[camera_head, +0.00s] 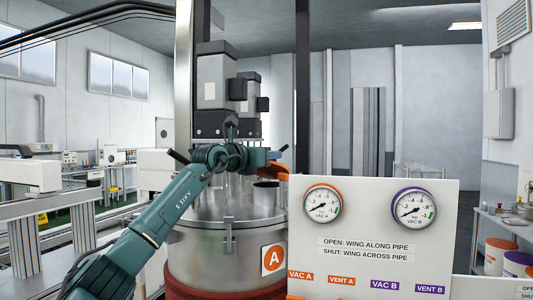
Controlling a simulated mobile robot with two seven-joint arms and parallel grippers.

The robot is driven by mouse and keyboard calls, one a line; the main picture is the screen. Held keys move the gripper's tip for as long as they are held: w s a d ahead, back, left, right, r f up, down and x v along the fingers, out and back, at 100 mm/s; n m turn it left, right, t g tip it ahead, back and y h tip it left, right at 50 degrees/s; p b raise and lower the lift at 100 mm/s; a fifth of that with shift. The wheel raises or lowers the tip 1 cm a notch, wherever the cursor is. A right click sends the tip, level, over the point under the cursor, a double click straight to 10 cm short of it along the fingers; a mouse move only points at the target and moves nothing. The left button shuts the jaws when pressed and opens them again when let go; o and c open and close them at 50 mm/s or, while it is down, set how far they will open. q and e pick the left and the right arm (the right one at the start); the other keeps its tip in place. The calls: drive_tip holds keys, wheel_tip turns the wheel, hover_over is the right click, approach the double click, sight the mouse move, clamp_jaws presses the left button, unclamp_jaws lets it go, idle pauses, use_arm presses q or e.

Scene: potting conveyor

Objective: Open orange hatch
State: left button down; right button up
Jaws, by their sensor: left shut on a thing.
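The orange hatch (275,169) shows only as a small orange piece on top of the round steel vessel (205,240), which bears an orange "A" label. It looks tilted, and most of it is hidden behind my arm and the white panel. My left gripper (277,155) is at the hatch's upper edge, shut on it; the fingers are small and partly hidden. A grey round port (265,193) stands on the lid just below the hatch. My right gripper is out of view.
A white panel (375,225) with two dial gauges and valve labels stands in front at the right, close to the vessel. Grey motor housings (215,85) rise behind my left wrist. Purple-and-white and orange-and-white tubs (497,258) stand at the far right.

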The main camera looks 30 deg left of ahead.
use_arm(q)
drive_tip(key=shift+w+a+r, duration=0.1)
drive_tip(key=shift+a+r, duration=0.1)
drive_tip(key=shift+r, duration=0.25)
